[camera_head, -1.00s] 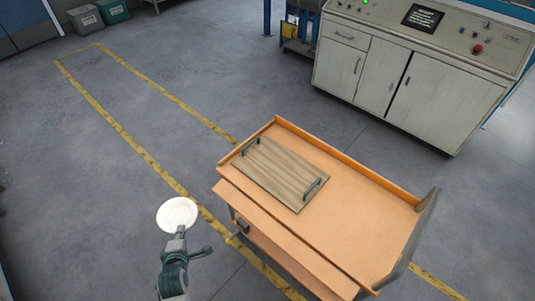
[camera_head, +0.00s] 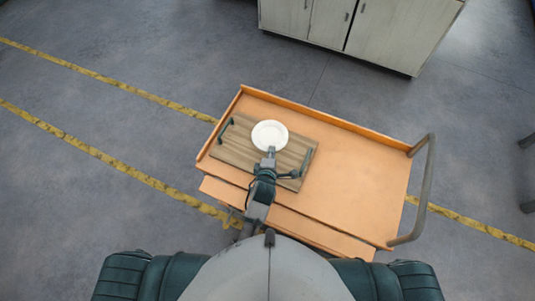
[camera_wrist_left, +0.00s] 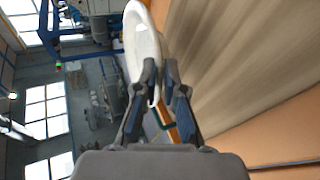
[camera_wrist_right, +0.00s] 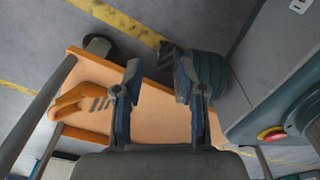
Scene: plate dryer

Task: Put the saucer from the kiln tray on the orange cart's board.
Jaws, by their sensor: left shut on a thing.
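My left gripper (camera_head: 270,153) is shut on the near rim of the white saucer (camera_head: 270,133). The saucer is over the wooden board (camera_head: 232,150), towards its far side in the head view. In the left wrist view the saucer (camera_wrist_left: 143,45) shows nearly edge-on in the fingers (camera_wrist_left: 164,75), close beside the board's grain (camera_wrist_left: 230,45). I cannot tell whether it touches the board. The board lies on the orange cart (camera_head: 355,180) with a dark handle at each end. My right gripper (camera_wrist_right: 157,72) is open and empty in its wrist view. The kiln tray is not seen.
The cart has a raised rim and a grey push handle (camera_head: 427,185) at the right. Its top right of the board is bare. A pale cabinet (camera_head: 360,25) stands beyond it. Yellow lines (camera_head: 110,150) mark the open floor at the left.

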